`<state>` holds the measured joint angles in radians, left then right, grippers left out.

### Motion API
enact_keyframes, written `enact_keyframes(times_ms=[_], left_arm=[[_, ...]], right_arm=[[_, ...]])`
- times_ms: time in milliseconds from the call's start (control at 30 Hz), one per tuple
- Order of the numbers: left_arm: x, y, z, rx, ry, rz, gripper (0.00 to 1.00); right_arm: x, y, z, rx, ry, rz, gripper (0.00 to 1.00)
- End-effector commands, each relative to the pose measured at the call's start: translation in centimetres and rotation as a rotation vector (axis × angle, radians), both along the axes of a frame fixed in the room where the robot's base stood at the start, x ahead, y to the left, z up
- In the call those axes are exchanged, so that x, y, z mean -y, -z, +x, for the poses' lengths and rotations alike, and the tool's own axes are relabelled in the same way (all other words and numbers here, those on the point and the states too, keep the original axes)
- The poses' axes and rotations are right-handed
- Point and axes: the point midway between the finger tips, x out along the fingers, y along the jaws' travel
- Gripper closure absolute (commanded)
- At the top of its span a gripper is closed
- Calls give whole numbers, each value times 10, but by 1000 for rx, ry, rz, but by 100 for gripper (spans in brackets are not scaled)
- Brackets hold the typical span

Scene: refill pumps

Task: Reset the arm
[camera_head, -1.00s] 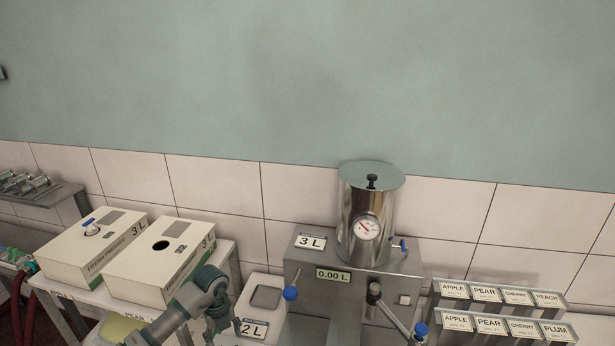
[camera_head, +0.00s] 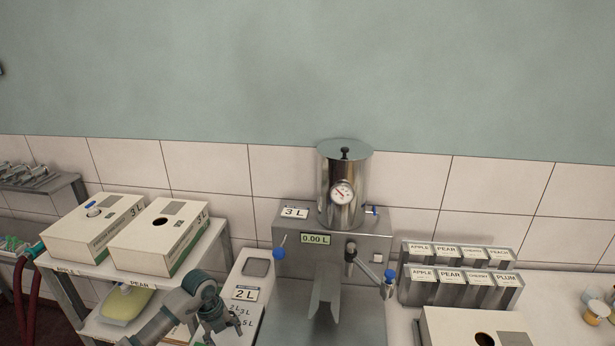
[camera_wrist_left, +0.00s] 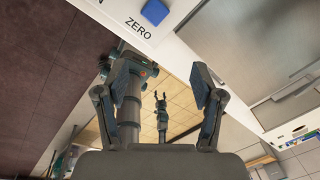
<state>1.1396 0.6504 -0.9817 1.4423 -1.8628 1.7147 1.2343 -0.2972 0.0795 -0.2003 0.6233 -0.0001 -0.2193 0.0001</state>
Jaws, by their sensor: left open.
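My left gripper (camera_head: 222,325) is at the bottom of the head view, empty, beside the white unit (camera_head: 238,300) marked 2 L. In the left wrist view its two fingers (camera_wrist_left: 160,85) are spread wide with nothing between them. A white panel edge with the word ZERO and a blue button (camera_wrist_left: 154,12) lies beyond the fingertips. A small dark claw-like shape (camera_wrist_left: 160,100) shows between the fingers, farther off; it may be my right gripper, but it is too small to tell its state. No right arm shows in the head view.
Two cartons (camera_head: 160,238) stand on a shelf at left, with a yellow pouch (camera_head: 125,306) below. A steel tank (camera_head: 343,190) sits on the metal machine (camera_head: 300,222) reading 0.00 L. Labelled holders (camera_head: 450,290) and another carton (camera_head: 470,328) are at right.

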Motion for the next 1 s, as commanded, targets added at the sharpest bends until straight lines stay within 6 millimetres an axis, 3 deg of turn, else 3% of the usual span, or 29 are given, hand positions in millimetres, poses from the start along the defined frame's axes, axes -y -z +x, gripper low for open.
enact_keyframes(times_ms=[267,433,533,600,667,767,833,933,1000], left_arm=[[79,16,-14,59,132,-277,32],[153,13,-34,125,211,-579,32],[210,-7,-54,195,221,-877,32],[244,-37,-67,271,167,-1139,32],[256,-67,-71,346,63,-1354,32],[243,-106,-66,468,-218,-1638,32],[214,-115,-56,542,-483,-1761,32],[157,-96,-45,612,-925,-1809,32],[115,-60,-47,622,-1253,-1745,32]], right_arm=[[0,0,-1,-2,0,0,40],[0,0,-2,-4,0,-1,40],[0,0,-4,-6,0,0,40],[0,1,-5,-8,0,-1,40],[1,1,-5,-9,0,-1,40],[1,1,-5,-9,0,-1,40],[1,1,-5,-8,0,-1,40],[1,0,-5,-8,0,-1,40],[1,0,-5,-8,1,-1,40]])
